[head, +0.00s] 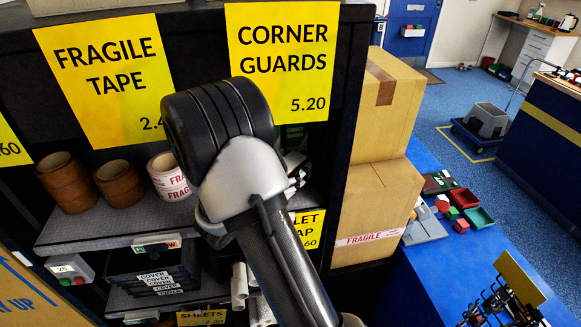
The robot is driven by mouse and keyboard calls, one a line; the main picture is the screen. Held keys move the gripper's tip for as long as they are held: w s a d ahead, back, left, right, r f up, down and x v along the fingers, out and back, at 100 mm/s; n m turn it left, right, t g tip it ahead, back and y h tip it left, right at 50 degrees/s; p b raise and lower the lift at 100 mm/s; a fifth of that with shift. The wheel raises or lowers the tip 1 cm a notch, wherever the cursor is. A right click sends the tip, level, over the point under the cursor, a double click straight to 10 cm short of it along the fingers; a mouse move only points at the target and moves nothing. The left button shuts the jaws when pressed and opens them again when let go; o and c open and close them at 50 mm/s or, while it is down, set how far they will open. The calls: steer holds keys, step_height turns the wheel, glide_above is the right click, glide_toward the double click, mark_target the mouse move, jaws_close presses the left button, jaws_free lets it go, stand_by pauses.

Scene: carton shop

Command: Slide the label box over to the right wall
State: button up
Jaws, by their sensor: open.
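My arm fills the middle of the head view and reaches into the shelf bay under the corner guards sign. My gripper (297,175) is mostly hidden behind my own arm; only some grey and black finger parts show at its right side. It is open. I cannot make out the label box for certain; the arm covers much of the bay. A dark box with green print (294,136) shows at the back of that bay, right of the arm. The bay's right wall (345,125) is the black upright beside it. I cannot tell whether the gripper touches anything.
Brown tape rolls (118,183) and a red-and-white fragile roll (168,177) stand on the shelf (110,221) to the left. Dark cover boxes (150,268) lie below. Stacked cartons (376,205) stand right of the shelving. A blue table (440,275) holds small bins.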

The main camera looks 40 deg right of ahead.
steer(key=shift+c, duration=0.4)
steer(key=c, duration=1.4)
